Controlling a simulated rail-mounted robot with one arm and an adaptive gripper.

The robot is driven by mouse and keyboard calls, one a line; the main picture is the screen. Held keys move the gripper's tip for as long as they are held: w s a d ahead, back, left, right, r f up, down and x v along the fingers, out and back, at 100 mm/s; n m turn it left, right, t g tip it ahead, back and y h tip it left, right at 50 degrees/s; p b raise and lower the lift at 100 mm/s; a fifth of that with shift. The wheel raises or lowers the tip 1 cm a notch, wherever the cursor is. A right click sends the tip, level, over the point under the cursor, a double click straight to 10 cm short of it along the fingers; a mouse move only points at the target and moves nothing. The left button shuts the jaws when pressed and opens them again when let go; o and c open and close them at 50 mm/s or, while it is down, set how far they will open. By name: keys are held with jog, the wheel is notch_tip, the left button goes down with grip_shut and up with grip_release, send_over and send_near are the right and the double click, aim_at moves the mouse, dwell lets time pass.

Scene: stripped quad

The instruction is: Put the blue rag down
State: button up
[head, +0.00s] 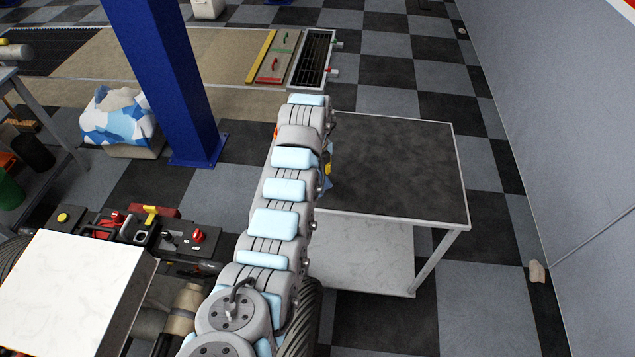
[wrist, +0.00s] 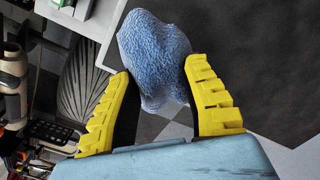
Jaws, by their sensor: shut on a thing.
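In the wrist view my gripper (wrist: 158,92) has its two yellow ribbed fingers closed on the blue rag (wrist: 155,50), a crumpled light-blue textured bundle. The rag sticks out beyond the fingertips. Behind it in the wrist view are a dark surface (wrist: 260,55) with a pale edge and part of the checkered floor. In the head view my arm reaches away to the left side of a dark-topped table (head: 400,165). There the arm hides the rag and most of the gripper; only a bit of yellow shows beside the arm.
The dark tabletop looks bare where visible, with a pale rim and a lower white shelf (head: 365,255). A blue column (head: 165,80) stands left of my arm. A blue-and-white bundle (head: 117,117) sits beside it. A grey wall (head: 560,110) runs along the right.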

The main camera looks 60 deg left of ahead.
jog(key=shift+w+a+f+b, duration=0.3)
jog(key=shift+w+a+f, duration=0.25)
jog(key=shift+f, duration=0.15)
jog(key=shift+f, duration=0.1)
jog(key=shift+a+f+b, duration=0.15)
jog(key=shift+f+b, duration=0.15)
jog(key=shift+f, duration=0.1)
jog(key=shift+f+b, duration=0.35)
jog(key=shift+f, duration=1)
jog(key=o, duration=1.1)
jog(key=shift+c, duration=0.2)
jog(key=shift+r, duration=0.1)
notch_tip(320, 180, up, 12)
jog(key=shift+s+f+p, duration=0.1)
jog(key=shift+s+p, duration=0.05)
jog(key=shift+p, duration=1.05)
